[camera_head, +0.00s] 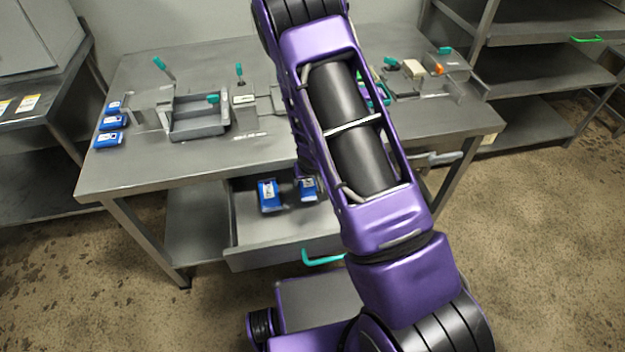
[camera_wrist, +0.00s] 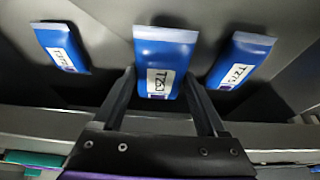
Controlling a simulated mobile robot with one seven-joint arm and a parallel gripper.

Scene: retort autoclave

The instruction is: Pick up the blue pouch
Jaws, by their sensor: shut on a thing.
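In the wrist view a blue pouch (camera_wrist: 165,58) with a pale top edge and a white printed label stands between the two fingers of my gripper (camera_wrist: 160,92). The fingers are shut on its sides. One more blue pouch (camera_wrist: 62,48) lies to its left and another (camera_wrist: 240,60) to its right, both clear of the fingers. In the head view two blue pouches, a left one (camera_head: 268,195) and a right one (camera_head: 308,188), show in the open drawer (camera_head: 275,236). My arm hides most of my gripper and the drawer's right part there. I cannot tell whether the held pouch is off the drawer floor.
The drawer hangs out under a steel table (camera_head: 250,150), with a teal handle (camera_head: 322,258) in front. Several blue pouches (camera_head: 110,123) lie at the table's left edge. A grey tray (camera_head: 198,130) and fixtures stand on top. A shelf rack (camera_head: 540,70) is at right.

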